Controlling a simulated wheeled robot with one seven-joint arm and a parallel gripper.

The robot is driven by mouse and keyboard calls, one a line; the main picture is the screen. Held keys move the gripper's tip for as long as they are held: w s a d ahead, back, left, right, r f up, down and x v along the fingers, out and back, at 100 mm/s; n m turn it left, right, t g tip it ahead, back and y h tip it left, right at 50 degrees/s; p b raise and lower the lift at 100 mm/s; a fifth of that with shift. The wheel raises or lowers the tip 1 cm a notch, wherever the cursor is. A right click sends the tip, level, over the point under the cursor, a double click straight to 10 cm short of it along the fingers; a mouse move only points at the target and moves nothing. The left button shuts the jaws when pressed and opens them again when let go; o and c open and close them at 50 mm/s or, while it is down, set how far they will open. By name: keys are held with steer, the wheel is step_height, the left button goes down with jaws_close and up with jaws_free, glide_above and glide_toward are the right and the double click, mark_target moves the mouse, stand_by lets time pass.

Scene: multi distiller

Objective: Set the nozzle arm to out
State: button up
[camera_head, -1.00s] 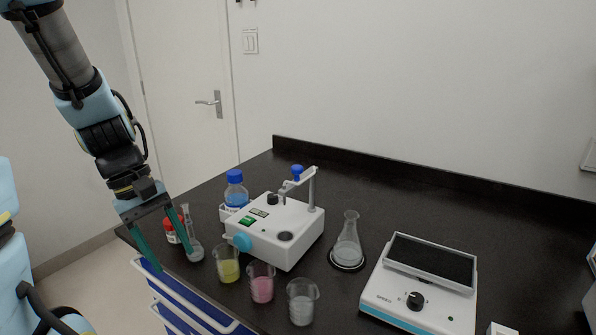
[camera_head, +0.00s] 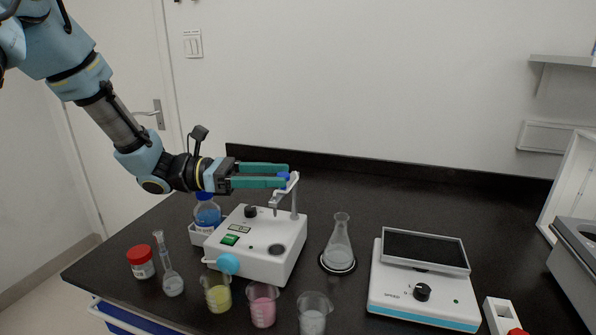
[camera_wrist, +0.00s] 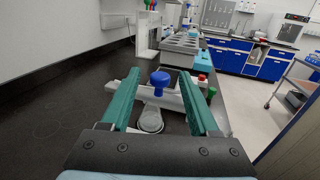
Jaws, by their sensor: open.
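The white distiller (camera_head: 262,260) stands on the dark bench, with a dark round recess in its top. Its nozzle arm (camera_head: 294,205) rises on a post at the back right corner; the nozzle end hangs over the housing's top. A blue knob (camera_head: 283,176) sits on top of the nozzle arm. My gripper (camera_head: 288,175) reaches in level from the left, its two green fingers open on either side of the knob. In the wrist view, the blue knob (camera_wrist: 160,79) stands between the open fingertips (camera_wrist: 159,73), with gaps on both sides.
Beakers with yellow (camera_head: 217,297), pink (camera_head: 263,311) and clear liquid (camera_head: 313,320) stand in front of the distiller. A conical flask (camera_head: 339,250) and a stirrer plate (camera_head: 422,290) are to its right. A blue-capped bottle (camera_head: 207,214), small flask (camera_head: 171,278) and red-lidded jar (camera_head: 141,265) are left.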

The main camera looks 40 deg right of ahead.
steer(key=shift+p+x, duration=0.5)
steer(key=shift+x, duration=2.1)
jaws_close()
